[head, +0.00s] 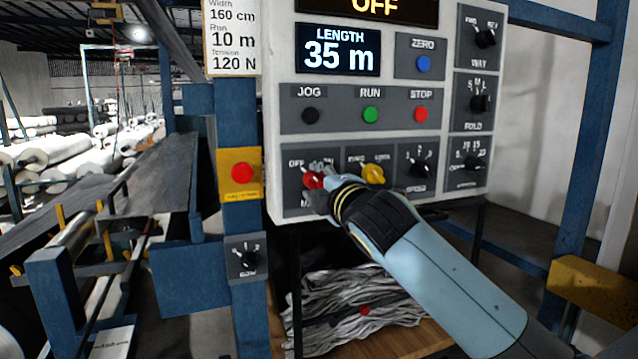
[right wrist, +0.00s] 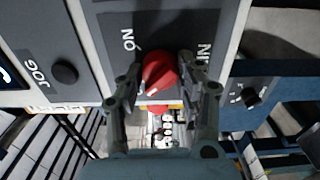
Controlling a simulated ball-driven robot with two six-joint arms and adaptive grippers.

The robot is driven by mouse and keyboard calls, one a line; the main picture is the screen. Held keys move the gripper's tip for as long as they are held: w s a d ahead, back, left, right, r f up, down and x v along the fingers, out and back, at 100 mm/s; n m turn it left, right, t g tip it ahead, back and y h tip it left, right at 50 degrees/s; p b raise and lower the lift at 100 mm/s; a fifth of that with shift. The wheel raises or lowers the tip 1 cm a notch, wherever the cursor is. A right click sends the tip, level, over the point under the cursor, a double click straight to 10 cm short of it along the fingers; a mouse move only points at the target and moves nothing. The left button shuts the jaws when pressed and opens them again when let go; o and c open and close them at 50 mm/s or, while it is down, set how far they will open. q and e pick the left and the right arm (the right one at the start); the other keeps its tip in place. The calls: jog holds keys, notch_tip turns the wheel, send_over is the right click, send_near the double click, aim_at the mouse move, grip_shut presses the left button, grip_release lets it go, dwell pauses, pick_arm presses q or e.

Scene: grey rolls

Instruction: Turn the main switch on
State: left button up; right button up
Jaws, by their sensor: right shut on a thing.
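The main switch is a red rotary knob (head: 313,181) at the lower left of the grey control panel (head: 383,141), with OFF at its upper left. Its white mark points up and left, toward OFF. My right gripper (head: 316,192) reaches it from the lower right and partly covers its labels. In the right wrist view the red knob (right wrist: 160,72) sits between the two fingers of my right gripper (right wrist: 163,80), which is shut on it. The display (head: 375,8) at the top reads OFF. My left gripper is not in view.
A yellow knob (head: 374,173) and a black knob (head: 421,167) are close to the right of the switch. A red button on a yellow plate (head: 242,189) is to its left. Crumpled grey fabric (head: 350,305) lies below the panel.

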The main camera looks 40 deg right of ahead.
jog(key=shift+m, duration=0.4)
jog(key=m, duration=0.3)
jog(key=shift+f, duration=0.1)
jog(key=m, duration=0.4)
jog(key=shift+m, duration=0.3)
jog(key=m+b, duration=0.1)
jog(key=m, duration=0.4)
jog(key=shift+f, duration=0.1)
jog(key=m+b, duration=0.1)
jog(key=m, duration=0.3)
jog(key=shift+m, duration=0.5)
jog(key=o, duration=1.2)
jog(key=shift+c, duration=0.2)
